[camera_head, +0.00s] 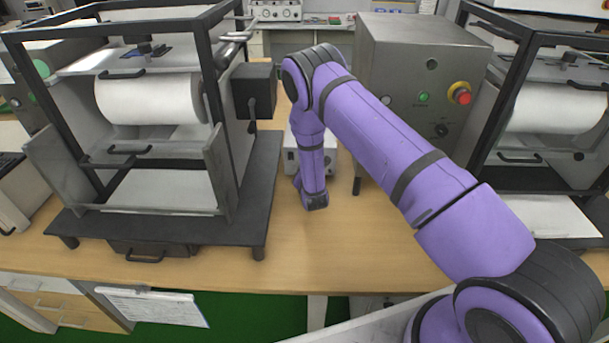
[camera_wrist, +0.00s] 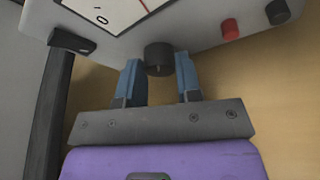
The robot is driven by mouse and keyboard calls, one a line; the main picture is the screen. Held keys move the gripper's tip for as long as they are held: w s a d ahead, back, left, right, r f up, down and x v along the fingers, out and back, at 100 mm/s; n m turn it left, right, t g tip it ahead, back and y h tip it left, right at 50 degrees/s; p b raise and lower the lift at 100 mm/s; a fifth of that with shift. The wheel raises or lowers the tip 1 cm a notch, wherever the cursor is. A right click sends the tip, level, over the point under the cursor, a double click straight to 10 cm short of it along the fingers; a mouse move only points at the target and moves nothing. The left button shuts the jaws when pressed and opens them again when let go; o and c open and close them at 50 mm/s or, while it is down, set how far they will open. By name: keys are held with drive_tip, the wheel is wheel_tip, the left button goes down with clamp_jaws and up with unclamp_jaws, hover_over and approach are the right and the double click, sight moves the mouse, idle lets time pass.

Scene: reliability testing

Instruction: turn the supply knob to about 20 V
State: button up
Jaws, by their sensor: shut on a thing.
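The power supply (camera_head: 331,162) is a small light box on the bench, mostly hidden behind my arm in the head view. In the wrist view its front panel (camera_wrist: 197,32) shows at the top. The dark round knob (camera_wrist: 159,58) sits at the panel's edge in the picture, between my blue fingers. My gripper (camera_wrist: 159,66) is shut on the knob, one finger on each side. The meter (camera_wrist: 105,10) is cut off by the picture edge; a 0 and a red line show, but I cannot read the voltage. My fingers are hidden in the head view.
A black switch (camera_wrist: 72,40), a red terminal (camera_wrist: 229,29) and a black terminal (camera_wrist: 277,11) are on the panel. A framed roller machine (camera_head: 150,100) stands left. A grey cabinet (camera_head: 410,60) with a red stop button (camera_head: 462,93) stands right. The bench front (camera_head: 340,240) is clear.

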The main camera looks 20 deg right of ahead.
drive_tip(key=shift+s+f+m+t+y, duration=0.1)
drive_tip(key=shift+m+t+y, duration=0.25)
drive_tip(key=shift+m, duration=0.45)
drive_tip(key=o, duration=0.9)
drive_tip(key=shift+o, duration=0.2)
drive_tip(key=v, duration=1)
drive_tip(key=shift+s, duration=0.35)
